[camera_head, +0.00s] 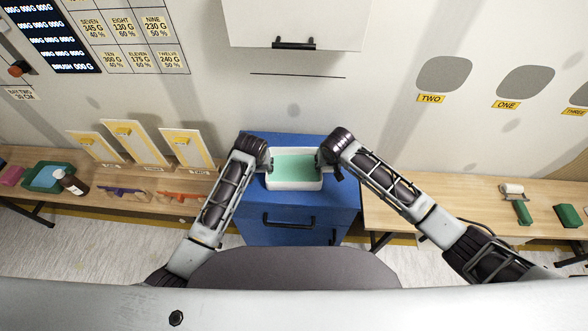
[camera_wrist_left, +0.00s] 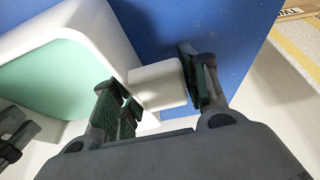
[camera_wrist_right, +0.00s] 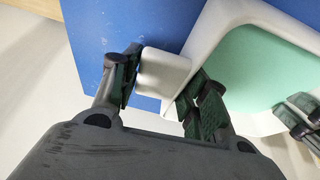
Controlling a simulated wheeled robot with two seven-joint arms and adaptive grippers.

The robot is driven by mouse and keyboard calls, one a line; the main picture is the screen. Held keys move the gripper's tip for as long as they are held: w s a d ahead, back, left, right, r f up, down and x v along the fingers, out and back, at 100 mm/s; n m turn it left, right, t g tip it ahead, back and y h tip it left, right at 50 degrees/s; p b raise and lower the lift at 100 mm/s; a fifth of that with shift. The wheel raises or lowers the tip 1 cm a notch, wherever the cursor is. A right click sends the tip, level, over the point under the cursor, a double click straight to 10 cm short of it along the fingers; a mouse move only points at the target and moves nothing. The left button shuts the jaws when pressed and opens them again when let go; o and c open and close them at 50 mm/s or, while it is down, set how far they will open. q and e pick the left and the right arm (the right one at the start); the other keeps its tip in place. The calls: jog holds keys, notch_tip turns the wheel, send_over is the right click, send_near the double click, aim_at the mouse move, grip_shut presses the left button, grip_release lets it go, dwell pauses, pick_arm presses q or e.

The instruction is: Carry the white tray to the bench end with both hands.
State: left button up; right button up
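The white tray (camera_head: 295,185) has a pale green inside and is level over the blue cabinet's top. I cannot tell whether it rests there or is slightly raised. The fingertips are partly hidden in the head view.
The blue cabinet (camera_head: 290,220) stands between two wooden benches. The left bench (camera_head: 150,195) holds sample boards (camera_head: 135,143), a bottle (camera_head: 73,183) and a teal tray (camera_head: 47,177). The right bench (camera_head: 430,212) is mostly clear; a roller (camera_head: 522,208) and green blocks (camera_head: 567,215) lie farther right. A white wall cupboard (camera_head: 295,22) hangs above.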

pick_arm(q)
grip_shut()
pick_arm(e)
grip_shut()
